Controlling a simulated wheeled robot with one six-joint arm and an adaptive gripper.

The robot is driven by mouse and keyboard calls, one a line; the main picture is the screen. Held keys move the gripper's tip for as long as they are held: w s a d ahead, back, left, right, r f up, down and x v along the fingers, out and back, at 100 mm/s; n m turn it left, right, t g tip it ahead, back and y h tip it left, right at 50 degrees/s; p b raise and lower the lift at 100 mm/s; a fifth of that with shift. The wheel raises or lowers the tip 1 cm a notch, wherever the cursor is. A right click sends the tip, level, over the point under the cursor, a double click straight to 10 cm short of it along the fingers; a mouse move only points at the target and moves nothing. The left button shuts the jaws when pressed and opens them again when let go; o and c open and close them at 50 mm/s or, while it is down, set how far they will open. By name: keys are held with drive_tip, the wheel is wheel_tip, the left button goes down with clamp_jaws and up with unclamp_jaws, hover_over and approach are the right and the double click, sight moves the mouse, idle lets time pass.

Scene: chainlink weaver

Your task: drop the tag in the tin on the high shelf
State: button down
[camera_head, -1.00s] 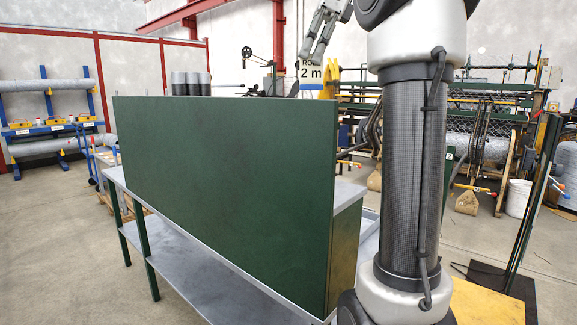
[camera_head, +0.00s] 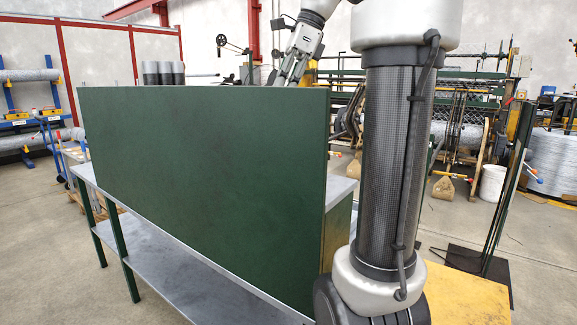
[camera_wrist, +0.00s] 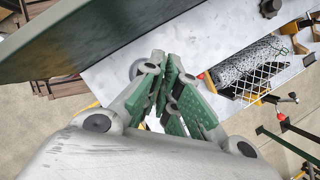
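In the head view my gripper (camera_head: 287,80) points down just behind the top edge of a tall green panel (camera_head: 200,190), and its lower end is cut off by that edge. In the wrist view the two green-padded fingers of my gripper (camera_wrist: 166,68) come close together at the tips. I cannot make out a tag between them. A round greyish shape (camera_wrist: 138,68) lies partly behind the left finger; I cannot tell whether it is the tin. The panel hides any shelf behind it in the head view.
The panel stands on a grey bench with a lower shelf (camera_head: 185,275). In the wrist view a dark green edge (camera_wrist: 70,45) is close at upper left. A mesh roll (camera_wrist: 250,62) lies on a pale surface (camera_wrist: 205,30). Three grey cylinders (camera_head: 164,73) show beyond the panel.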

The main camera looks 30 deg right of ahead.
drive_tip(key=shift+f, duration=0.85)
drive_tip(key=c, duration=1.6)
unclamp_jaws()
drive_tip(key=shift+o, duration=0.2)
drive_tip(key=v, duration=1.2)
drive_tip(key=shift+s, duration=0.1)
